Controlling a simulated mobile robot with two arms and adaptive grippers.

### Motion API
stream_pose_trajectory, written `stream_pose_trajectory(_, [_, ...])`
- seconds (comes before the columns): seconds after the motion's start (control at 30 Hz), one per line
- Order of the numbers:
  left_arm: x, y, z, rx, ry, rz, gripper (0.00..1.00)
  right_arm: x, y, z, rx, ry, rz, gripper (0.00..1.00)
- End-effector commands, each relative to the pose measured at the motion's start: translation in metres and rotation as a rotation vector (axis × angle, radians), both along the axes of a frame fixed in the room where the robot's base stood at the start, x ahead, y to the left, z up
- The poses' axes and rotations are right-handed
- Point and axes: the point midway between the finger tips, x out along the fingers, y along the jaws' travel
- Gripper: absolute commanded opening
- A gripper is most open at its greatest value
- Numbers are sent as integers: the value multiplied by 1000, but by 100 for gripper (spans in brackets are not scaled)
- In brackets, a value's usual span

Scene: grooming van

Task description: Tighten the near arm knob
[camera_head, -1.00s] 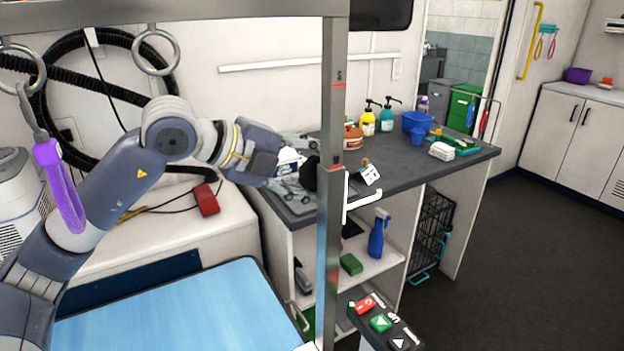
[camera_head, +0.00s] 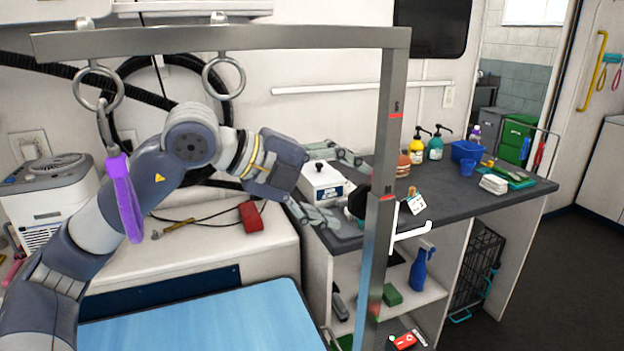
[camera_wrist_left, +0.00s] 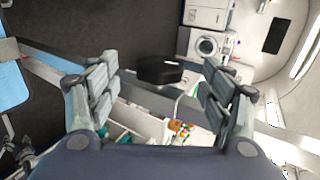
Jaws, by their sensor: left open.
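The black arm knob (camera_head: 358,202) sits on the left side of the grey metal post (camera_head: 386,150) of the grooming arm. In the left wrist view the knob (camera_wrist_left: 160,70) lies between and beyond the two fingers. My left gripper (camera_head: 347,190) is open, with its fingers spread above and below the knob's level and pointing toward it. The gripper also shows open and empty in the left wrist view (camera_wrist_left: 160,88). I cannot tell whether the fingertips reach past the knob's edge. My right gripper is in neither view.
A crossbar (camera_head: 220,40) with hanging rings spans overhead; a purple loop (camera_head: 125,195) hangs beside my left arm. The blue table top (camera_head: 200,310) is below. Behind the post is a dark counter (camera_head: 450,195) with bottles and a white box (camera_head: 325,184).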

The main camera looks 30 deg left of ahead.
Motion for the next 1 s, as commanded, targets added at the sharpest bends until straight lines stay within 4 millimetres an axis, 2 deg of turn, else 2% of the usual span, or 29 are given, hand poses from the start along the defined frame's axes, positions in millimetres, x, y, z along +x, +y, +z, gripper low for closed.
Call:
stream_pose_trajectory(0.2, [-31,25,21,5,1,3,73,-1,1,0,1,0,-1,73])
stream_pose_trajectory(0.4, [-45,35,31,3,1,1,73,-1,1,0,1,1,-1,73])
stream_pose_trajectory(0.83, [-48,37,34,2,2,-2,73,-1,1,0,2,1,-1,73])
stream_pose_trajectory(1.0, [-48,43,27,-1,57,-5,73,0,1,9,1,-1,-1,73])
